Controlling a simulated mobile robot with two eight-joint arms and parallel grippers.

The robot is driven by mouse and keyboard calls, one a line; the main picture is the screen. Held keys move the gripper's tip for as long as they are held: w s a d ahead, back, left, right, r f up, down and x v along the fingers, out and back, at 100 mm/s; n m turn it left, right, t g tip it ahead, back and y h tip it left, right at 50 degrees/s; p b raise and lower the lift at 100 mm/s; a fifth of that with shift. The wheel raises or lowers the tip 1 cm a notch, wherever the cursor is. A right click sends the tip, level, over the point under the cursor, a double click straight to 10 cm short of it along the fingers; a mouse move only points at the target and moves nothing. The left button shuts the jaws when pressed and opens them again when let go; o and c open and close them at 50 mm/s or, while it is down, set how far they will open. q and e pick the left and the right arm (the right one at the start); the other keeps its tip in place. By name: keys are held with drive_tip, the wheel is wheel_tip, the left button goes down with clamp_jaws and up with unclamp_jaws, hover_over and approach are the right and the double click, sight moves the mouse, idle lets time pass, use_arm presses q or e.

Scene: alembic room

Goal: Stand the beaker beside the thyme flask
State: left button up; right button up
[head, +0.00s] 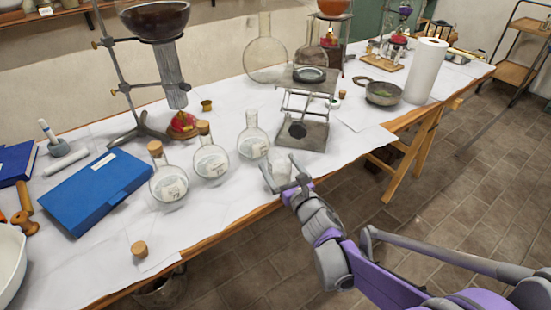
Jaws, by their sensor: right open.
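Three round labelled glass flasks stand in a row on the white-covered table: a corked left flask (169,188), a corked middle flask (211,164) and an uncorked right flask (253,143). Their labels are too small to read, so I cannot tell which is thyme. A small clear glass, seemingly the beaker (281,176), stands near the table's front edge, just in front of the right flask. My right gripper (282,166) is open, with its fingers on either side of this glass. Contact is not clear. My left gripper is out of view.
A lab jack (302,125) with a dark dish stands behind the gripper. A blue case (97,190) and a loose cork (139,249) lie at the left. A stand (126,95) holds a big glass funnel behind the flasks. A paper roll (426,72) and pan (383,94) are farther right.

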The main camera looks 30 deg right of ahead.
sight(285, 174)
drive_tip(key=s, duration=0.3)
drive_tip(key=s+p, duration=0.1)
drive_tip(key=s, duration=0.1)
drive_tip(key=s+a, duration=0.1)
drive_tip(key=s, duration=0.2)
drive_tip(key=shift+s, duration=0.35)
drive_tip(key=s+a+f+m+g, duration=0.4)
drive_tip(key=s+m, duration=0.2)
drive_tip(key=m, duration=0.5)
drive_tip(key=s+a+f+m+g+y, duration=0.1)
drive_tip(key=s+a+f+m+g, duration=0.3)
drive_tip(key=s+m, duration=0.3)
drive_tip(key=s+a+f+m+g+y, duration=0.1)
drive_tip(key=s+a+f+m+g, duration=0.4)
drive_tip(key=m, duration=1.1)
drive_tip(key=shift+s+a+m, duration=0.4)
drive_tip(key=shift+s+a, duration=0.2)
drive_tip(key=shift+s, duration=0.15)
